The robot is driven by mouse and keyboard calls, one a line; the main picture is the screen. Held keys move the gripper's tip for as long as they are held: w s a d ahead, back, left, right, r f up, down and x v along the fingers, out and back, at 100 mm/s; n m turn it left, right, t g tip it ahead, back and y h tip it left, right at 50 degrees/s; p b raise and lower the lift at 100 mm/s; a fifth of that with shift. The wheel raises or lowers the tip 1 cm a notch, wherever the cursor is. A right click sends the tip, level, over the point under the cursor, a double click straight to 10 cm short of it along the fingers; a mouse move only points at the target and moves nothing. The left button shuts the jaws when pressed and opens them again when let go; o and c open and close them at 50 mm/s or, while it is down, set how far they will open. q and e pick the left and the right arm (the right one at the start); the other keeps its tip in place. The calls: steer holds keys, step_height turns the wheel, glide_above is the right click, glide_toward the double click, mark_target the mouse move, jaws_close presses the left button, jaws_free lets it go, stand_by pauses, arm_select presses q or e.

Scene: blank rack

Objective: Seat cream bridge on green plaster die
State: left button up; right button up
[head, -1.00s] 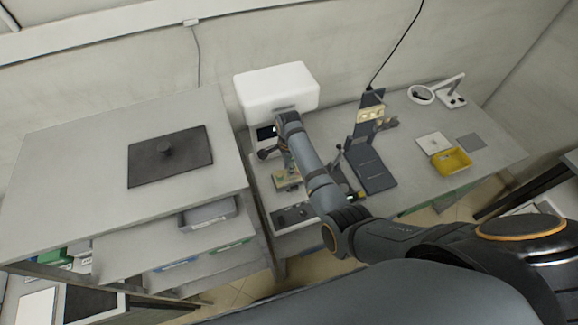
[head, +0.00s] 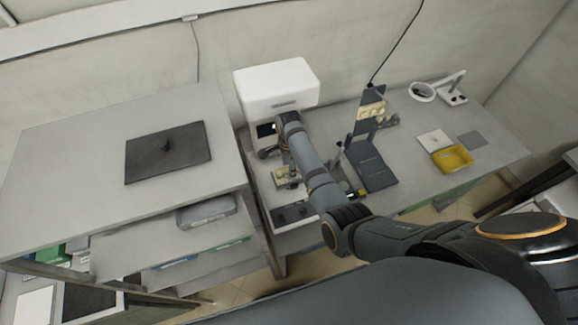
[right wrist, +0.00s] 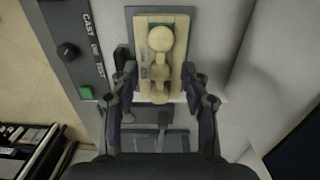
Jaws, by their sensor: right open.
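My right gripper (right wrist: 160,88) is open in the right wrist view, its two fingers on either side of a pale cream-tan block (right wrist: 145,60). The block carries a round cream piece (right wrist: 160,38) and smaller lumpy cream pieces (right wrist: 158,88) in a line. My left gripper is not in view.
A white machine (head: 278,90) stands behind the block. A panel with a black knob (right wrist: 67,51) and green button (right wrist: 86,92) lies beside it. A dark stand (head: 374,168) and yellow tray (head: 453,158) are to the right. The left table holds a dark plate (head: 190,158).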

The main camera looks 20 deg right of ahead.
steer(key=shift+r, duration=0.35)
step_height(320, 180, up, 11)
steer(key=shift+r, duration=0.15)
stand_by(0.6)
